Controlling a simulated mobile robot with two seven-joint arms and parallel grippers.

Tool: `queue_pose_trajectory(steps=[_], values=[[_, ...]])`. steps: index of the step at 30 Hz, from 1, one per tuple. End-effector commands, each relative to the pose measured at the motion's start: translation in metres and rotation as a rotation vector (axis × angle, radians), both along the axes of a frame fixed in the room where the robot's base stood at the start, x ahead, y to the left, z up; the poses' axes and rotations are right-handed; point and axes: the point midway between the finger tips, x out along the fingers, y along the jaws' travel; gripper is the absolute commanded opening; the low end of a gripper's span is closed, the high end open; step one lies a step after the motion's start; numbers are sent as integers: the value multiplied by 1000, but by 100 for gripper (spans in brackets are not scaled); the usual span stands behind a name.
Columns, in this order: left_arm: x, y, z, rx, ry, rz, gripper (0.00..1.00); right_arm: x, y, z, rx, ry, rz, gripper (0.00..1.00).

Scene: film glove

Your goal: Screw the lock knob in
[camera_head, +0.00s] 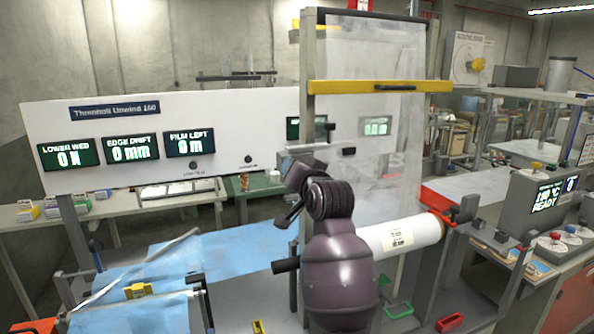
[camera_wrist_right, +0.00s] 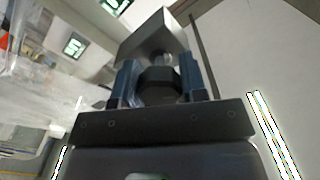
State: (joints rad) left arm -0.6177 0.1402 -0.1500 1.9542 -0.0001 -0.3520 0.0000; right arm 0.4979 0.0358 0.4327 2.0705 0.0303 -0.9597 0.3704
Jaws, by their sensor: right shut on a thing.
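In the right wrist view the two blue fingers of my right gripper (camera_wrist_right: 158,72) are closed on the sides of a dark lock knob (camera_wrist_right: 158,90). A thin shank shows beyond the knob, towards a grey metal block (camera_wrist_right: 152,36). I cannot tell how deep the shank sits in the block. In the head view my purple right arm rises in front of the machine, and its wrist hides the knob. My left gripper is not in view.
A white film roll (camera_head: 405,237) lies right of my arm. A clear guard with a yellow bar (camera_head: 380,87) stands behind it. A white display panel (camera_head: 100,165) is on the left, above blue film (camera_head: 225,250). Small green and yellow-red bins lie below.

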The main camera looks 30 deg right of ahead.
Motion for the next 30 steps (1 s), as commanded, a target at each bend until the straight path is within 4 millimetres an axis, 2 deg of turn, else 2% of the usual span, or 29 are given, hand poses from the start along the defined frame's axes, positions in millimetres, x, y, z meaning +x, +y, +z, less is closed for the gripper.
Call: queue_pose_trajectory(steps=[12,13,17,26,30], values=[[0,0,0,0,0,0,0,0,0,-4,9,8,1,15],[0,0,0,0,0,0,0,0,0,-4,9,8,1,44],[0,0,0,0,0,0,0,0,0,-3,7,5,0,64],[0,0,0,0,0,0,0,-1,0,-1,5,1,0,65],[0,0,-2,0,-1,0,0,-9,2,-1,5,1,0,65]])
